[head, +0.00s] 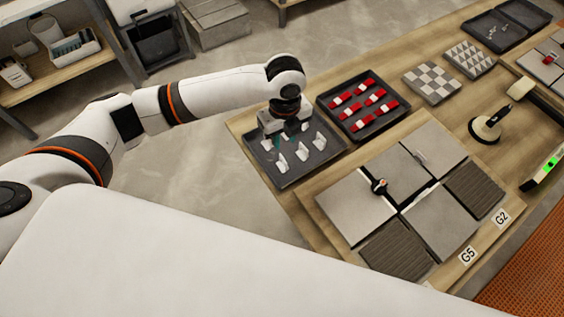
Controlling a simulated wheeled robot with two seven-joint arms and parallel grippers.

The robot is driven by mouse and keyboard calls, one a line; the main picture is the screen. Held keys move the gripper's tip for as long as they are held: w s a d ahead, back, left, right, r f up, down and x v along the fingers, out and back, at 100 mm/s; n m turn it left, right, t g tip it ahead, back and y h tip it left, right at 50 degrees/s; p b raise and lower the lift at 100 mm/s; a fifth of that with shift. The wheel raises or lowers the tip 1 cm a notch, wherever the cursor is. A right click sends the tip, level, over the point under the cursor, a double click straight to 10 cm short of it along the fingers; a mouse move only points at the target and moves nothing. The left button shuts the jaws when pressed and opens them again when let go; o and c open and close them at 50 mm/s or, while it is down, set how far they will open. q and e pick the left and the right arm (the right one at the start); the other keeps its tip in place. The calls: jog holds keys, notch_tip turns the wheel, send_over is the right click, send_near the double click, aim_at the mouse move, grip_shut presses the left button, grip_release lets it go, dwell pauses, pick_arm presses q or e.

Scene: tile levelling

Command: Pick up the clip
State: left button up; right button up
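Several white clips stand in a dark tray (257,163) at the near left end of the wooden table; one clip (302,151) is in the middle and another clip (320,141) is toward the right. My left gripper (287,136) points down over the back left part of this tray, close to the clips. Its fingers are small and partly hidden by its own body, so I cannot tell if they are open or whether they touch a clip. My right gripper is out of view.
A second tray (341,135) holds several red-and-white wedges. Grey tiles (355,205) lie on a board, with a small clip-like piece (420,157) and a dark piece (379,186) at their joints. A suction-cup tool (486,128) and a level (545,170) lie to the right.

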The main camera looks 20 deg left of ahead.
pick_arm(q)
send_over(283, 159)
notch_tip(283, 159, down, 4)
notch_tip(283, 159, down, 4)
jog(key=shift+f+p, duration=0.25)
jog(key=shift+p, duration=0.6)
jog(key=shift+w+f, duration=0.1)
jog(key=shift+f, duration=0.35)
grip_shut()
